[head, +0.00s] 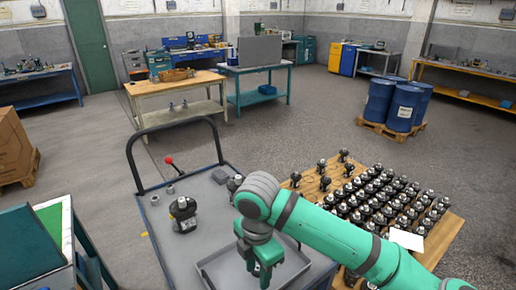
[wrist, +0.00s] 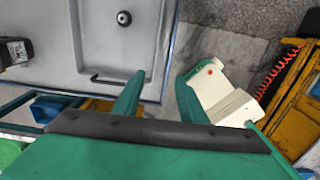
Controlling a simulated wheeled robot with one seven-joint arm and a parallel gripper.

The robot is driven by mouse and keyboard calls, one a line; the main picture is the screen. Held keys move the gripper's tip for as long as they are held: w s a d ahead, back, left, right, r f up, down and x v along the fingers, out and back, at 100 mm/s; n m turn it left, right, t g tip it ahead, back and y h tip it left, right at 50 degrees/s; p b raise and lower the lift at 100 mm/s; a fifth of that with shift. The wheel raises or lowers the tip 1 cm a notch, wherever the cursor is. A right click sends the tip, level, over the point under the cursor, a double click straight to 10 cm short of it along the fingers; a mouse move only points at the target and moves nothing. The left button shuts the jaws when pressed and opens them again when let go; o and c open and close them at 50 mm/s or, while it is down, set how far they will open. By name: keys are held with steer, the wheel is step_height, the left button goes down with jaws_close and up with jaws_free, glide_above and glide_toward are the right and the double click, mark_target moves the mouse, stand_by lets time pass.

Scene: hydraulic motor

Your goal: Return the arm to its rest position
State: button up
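My arm (head: 345,240) is green with grey joint bands and reaches in from the lower right of the head view. My gripper (head: 263,268) points down over the grey tray (head: 215,262) on the blue-edged cart. In the wrist view the two green fingers of my gripper (wrist: 160,82) stand apart with nothing between them. A small black round part with a light centre (wrist: 124,18) lies in the tray in that view. A dark hydraulic motor (head: 183,214) stands on the cart, left of my gripper.
The cart's black handle (head: 135,165) rises at its far side. A wooden pallet (head: 440,235) with many motors stands right of the cart, under my arm. Blue barrels (head: 402,105) stand farther back. A red coiled cable (wrist: 277,72) shows in the wrist view. Open floor lies beyond the cart.

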steer(key=w+a+r+m+t+y, duration=0.15)
steer(key=a+y, duration=0.25)
steer(key=a, duration=0.5)
steer(key=w+a+r+m+t+y, duration=0.1)
steer(key=a+r+m+t+y, duration=0.15)
steer(key=a+y, duration=0.45)
steer(key=w+a+r+m+t+y, duration=0.1)
steer(key=a+r+m+t+y, duration=0.15)
steer(key=a, duration=0.85)
steer(key=s+d+f+m+t+h, duration=0.5)
steer(key=d+f+m, duration=0.2)
steer(key=f+m, duration=0.25)
steer(key=s+d+f+m+t+h, duration=0.5)
steer(key=s+d+f+m, duration=0.1)
steer(key=d+f+m, duration=0.3)
steer(key=s+d+f+h, duration=0.1)
steer(key=s+d, duration=0.2)
steer(key=s, duration=0.4)
steer(key=s+d+f+h, duration=0.1)
steer(key=s+d, duration=0.3)
steer(key=s, duration=0.4)
steer(key=s+d+f+g+h, duration=0.1)
steer(key=s+d, duration=0.3)
steer(key=s, duration=0.4)
steer(key=shift+s+f, duration=0.2)
steer(key=shift+f, duration=0.2)
